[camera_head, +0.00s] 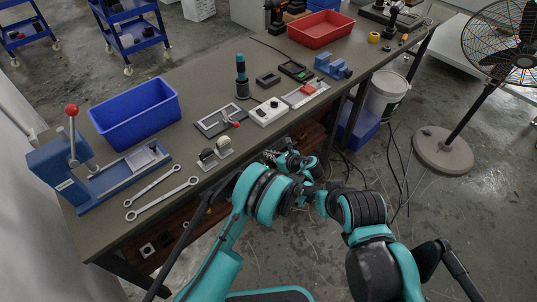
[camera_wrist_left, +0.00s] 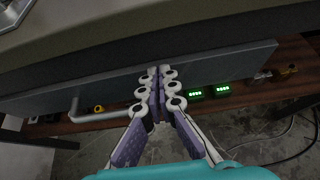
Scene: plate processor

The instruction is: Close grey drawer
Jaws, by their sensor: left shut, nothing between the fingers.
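The grey drawer front (camera_wrist_left: 225,66) is a long flat panel below the tabletop in the left wrist view. A pale bar handle (camera_wrist_left: 100,117) sticks out on its left part. My left gripper (camera_wrist_left: 160,72) is shut and empty, its fingertips at the panel's face, right of the handle; I cannot tell whether they touch it. In the head view my left gripper (camera_head: 272,156) is at the table's front edge, and the drawer is not clearly seen there. My right arm reaches in from the right, but its gripper cannot be made out.
The workbench (camera_head: 185,145) carries a blue bin (camera_head: 135,115), a blue lever press (camera_head: 72,165), wrenches (camera_head: 160,200) and a red bin (camera_head: 320,30). Green-lit displays (camera_wrist_left: 208,92) sit on the wooden shelf below. A white bucket (camera_head: 385,95) and a fan (camera_head: 500,45) stand at right.

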